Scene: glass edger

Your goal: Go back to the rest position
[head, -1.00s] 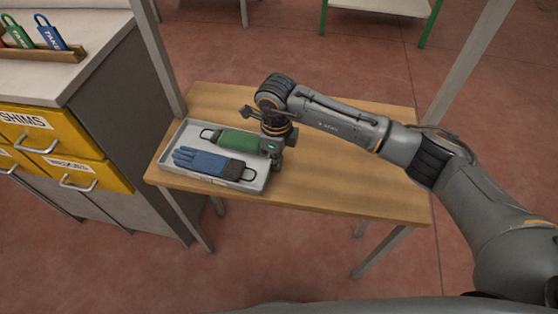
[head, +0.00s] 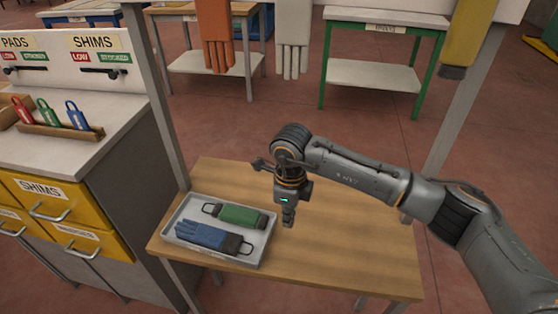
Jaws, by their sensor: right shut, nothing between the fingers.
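My right gripper (head: 289,216) is shut and empty. It points down over the wooden table (head: 340,250), just right of a grey tray (head: 262,252). In the tray lie a blue glove (head: 200,236) with a dark cuff and a green rolled item (head: 240,214), each with a dark loop. My right arm comes in from the right edge of the head view. My left gripper is not in view.
A grey cabinet with yellow SHIMS drawers (head: 45,195) stands at the left, with red, green and blue tags (head: 76,115) on top. Orange (head: 216,40) and white (head: 293,40) gloves hang at the back. Grey posts (head: 163,100) rise beside the table.

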